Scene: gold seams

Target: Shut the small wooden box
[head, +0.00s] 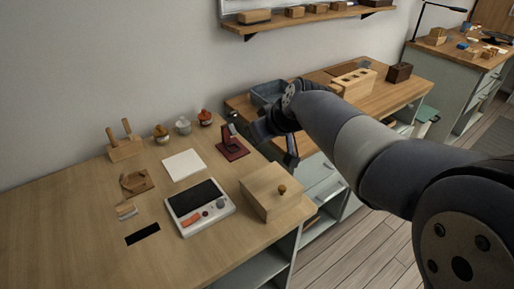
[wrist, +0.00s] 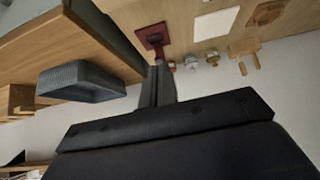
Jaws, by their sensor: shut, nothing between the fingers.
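The small wooden box (head: 264,205) is pale wood with a round brown knob (head: 282,189). It sits at the right front corner of the near bench in the head view. I cannot tell whether its lid is fully shut. The box does not show in the wrist view. My gripper (wrist: 158,72) is shut and empty in the wrist view. In the head view it is raised behind the box, near the dark red stand, apart from the box; its fingertips are hard to make out there.
The dark red stand (head: 232,152) is near my gripper. A device with a black screen (head: 198,196) lies left of the box, with a white square (head: 184,165) behind it. A blue-grey bin (wrist: 82,83) stands on the bench beyond. Several small jars line the wall.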

